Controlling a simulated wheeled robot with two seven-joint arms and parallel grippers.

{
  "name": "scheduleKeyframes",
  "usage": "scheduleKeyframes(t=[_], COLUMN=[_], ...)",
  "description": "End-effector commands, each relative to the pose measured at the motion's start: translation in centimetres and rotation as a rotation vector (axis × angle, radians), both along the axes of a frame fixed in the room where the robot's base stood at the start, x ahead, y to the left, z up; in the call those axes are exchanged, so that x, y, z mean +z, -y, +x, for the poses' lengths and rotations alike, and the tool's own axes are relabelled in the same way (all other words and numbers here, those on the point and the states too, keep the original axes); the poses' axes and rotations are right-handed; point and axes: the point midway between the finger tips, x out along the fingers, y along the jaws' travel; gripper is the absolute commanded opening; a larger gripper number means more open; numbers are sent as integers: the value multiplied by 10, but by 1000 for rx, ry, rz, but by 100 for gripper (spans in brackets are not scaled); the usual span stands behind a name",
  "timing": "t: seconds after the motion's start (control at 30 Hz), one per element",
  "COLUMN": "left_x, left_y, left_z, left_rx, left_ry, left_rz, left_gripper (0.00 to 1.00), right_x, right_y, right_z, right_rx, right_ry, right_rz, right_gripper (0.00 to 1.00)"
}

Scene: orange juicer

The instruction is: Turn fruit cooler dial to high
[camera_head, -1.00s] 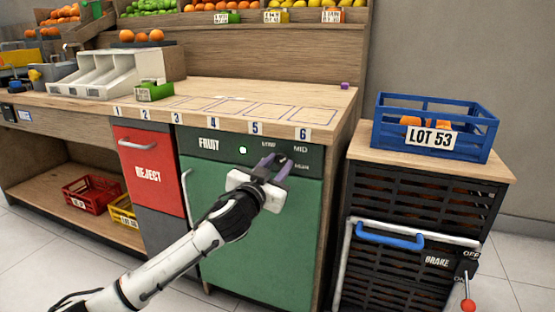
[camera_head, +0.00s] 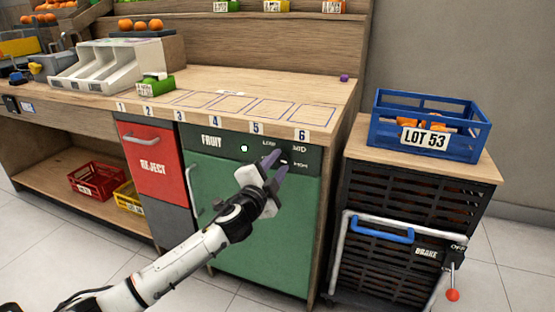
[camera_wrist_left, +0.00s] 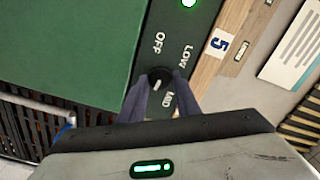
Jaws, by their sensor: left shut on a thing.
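The fruit cooler (camera_head: 265,235) is a green-fronted cabinet under the counter, with a dark green FRUIT panel (camera_head: 228,148) and a lit green lamp. My left gripper (camera_head: 275,167) reaches the panel's right part from the lower left and mostly hides the dial in the head view. In the left wrist view the dark dial (camera_wrist_left: 158,76) sits between my two purple-grey fingers, and the gripper (camera_wrist_left: 158,83) is shut on it. OFF, LOW and MID show around the dial there. A white mark shows on the dial, but which label it points to is unclear. My right gripper is out of view.
A red REJECT door (camera_head: 152,165) is left of the cooler. A cart carrying a blue LOT 53 crate (camera_head: 430,125) stands to the right, with a brake lever (camera_head: 453,280). The counter (camera_head: 235,83) above is mostly clear.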

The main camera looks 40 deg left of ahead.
Motion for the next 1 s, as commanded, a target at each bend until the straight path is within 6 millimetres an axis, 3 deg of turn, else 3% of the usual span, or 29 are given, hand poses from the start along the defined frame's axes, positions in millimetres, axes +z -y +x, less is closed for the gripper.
scheduleKeyframes(t=[0.3,0.83,0.87,0.93,1.0], left_x=[-1,-2,-2,-2,-1], left_y=[0,0,0,0,0], left_z=[0,0,0,0,0], left_rx=[0,1,1,1,0], left_ry=[-30,-34,-34,-34,-33], left_rz=[109,130,129,129,128], left_gripper=[7,7,34,46,47], right_x=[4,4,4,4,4], right_y=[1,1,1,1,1], right_z=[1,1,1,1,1], right_rx=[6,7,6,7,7], right_ry=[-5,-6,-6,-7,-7], right_rz=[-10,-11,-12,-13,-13], right_gripper=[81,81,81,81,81])
